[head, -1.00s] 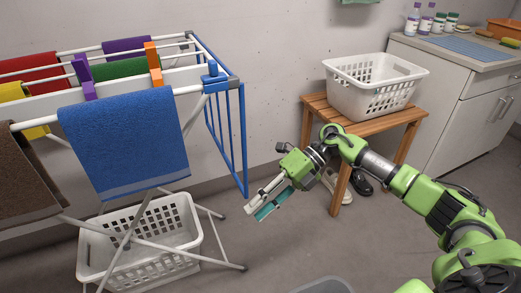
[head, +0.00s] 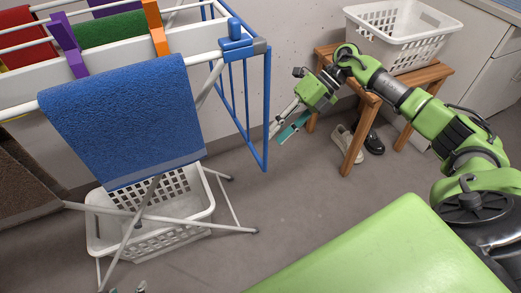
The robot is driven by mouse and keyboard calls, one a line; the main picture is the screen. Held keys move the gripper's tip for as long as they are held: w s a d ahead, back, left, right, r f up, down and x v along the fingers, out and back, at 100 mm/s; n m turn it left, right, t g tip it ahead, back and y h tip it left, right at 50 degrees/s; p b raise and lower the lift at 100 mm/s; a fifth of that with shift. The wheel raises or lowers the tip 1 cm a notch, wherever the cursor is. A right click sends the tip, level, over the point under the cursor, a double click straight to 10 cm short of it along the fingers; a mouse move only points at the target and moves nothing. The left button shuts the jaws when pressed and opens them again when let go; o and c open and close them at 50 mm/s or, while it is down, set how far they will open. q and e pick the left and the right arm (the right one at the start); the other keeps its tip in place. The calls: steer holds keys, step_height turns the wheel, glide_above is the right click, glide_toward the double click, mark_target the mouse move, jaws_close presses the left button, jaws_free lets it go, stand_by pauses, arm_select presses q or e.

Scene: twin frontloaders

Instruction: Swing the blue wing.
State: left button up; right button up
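The blue wing (head: 246,85) is a barred blue frame hanging folded down from the right end of the white drying rack (head: 108,65). A blue hinge block (head: 235,41) sits at the rack's corner above it. My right gripper (head: 276,138) is right of the wing's lower outer bar, its fingertips very close to the bar. I cannot tell if they touch. Its pale finger and teal-padded finger stand slightly apart, with nothing seen between them. Only small tips, apparently of my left gripper (head: 128,290), show at the bottom edge.
A blue towel (head: 125,120) hangs over the rack's front. A white basket (head: 150,232) stands beneath, among the rack's legs. A wooden bench (head: 427,78) with another white basket (head: 400,40) and shoes (head: 373,143) stand at the right. The floor between is clear.

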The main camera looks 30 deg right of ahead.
arm_select(q)
steer(key=w+d+r+t+h+b, duration=0.1)
steer(key=w+d+r+t+b, duration=0.1)
steer(key=w+r+t, duration=0.3)
steer(key=shift+w+d+r, duration=0.6)
steer(key=shift+w+r, duration=0.2)
steer(key=shift+w, duration=1.1)
arm_select(e)
steer(key=shift+x, duration=4.3)
jaws_close()
steer(key=shift+d, duration=0.1)
